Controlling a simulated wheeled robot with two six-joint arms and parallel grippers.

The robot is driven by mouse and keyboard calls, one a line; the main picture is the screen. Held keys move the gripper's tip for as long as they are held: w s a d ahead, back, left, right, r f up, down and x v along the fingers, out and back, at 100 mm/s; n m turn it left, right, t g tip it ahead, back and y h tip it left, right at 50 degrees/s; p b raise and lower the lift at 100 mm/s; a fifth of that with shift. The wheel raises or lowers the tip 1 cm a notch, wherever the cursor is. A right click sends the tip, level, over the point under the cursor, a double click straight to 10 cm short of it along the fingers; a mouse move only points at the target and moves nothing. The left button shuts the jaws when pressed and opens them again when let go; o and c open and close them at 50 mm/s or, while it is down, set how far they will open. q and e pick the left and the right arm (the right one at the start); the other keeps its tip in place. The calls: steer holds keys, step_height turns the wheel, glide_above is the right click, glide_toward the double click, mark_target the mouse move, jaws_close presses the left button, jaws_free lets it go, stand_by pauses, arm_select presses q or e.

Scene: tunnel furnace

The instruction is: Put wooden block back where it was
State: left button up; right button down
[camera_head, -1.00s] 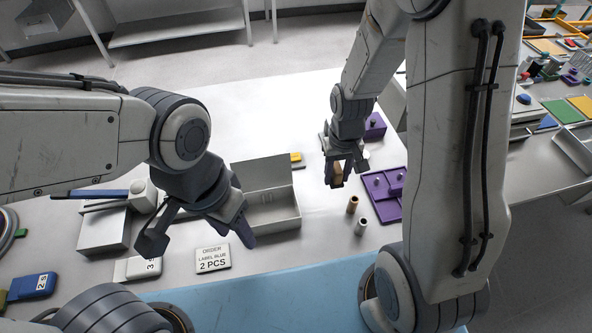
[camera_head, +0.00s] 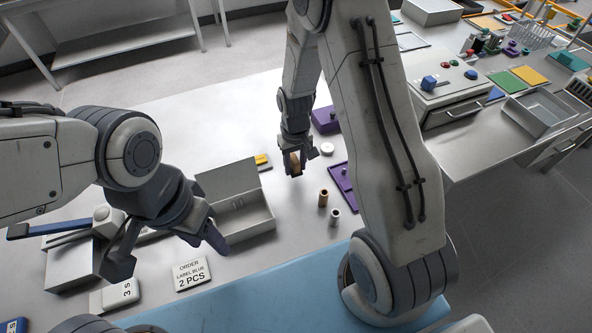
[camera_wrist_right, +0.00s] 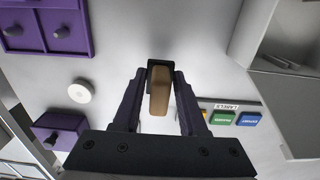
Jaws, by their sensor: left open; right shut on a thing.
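The wooden block (camera_wrist_right: 160,92) is a tan upright piece held between the fingers of my right gripper (camera_wrist_right: 157,100) in the right wrist view. In the head view my right gripper (camera_head: 292,166) is shut on the block (camera_head: 294,161), beside the open grey box and left of the purple holders. I cannot tell exactly how high it is above the table. My left gripper (camera_head: 165,250) is open and empty, its fingers spread in front of the grey box.
The open grey box (camera_head: 243,219) stands on the table. Two small cylinders, one brown (camera_head: 323,197) and one grey (camera_head: 335,217), stand near a purple tray (camera_head: 337,177). The table's far left is clear.

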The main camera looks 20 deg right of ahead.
mark_target(295, 173)
step_height(295, 173, down, 4)
steer(key=shift+r+p, duration=0.1)
steer(key=shift+p, duration=0.45)
steer(key=shift+f, duration=0.2)
steer(key=shift+f, duration=0.15)
steer(key=shift+c, duration=2.2)
jaws_free()
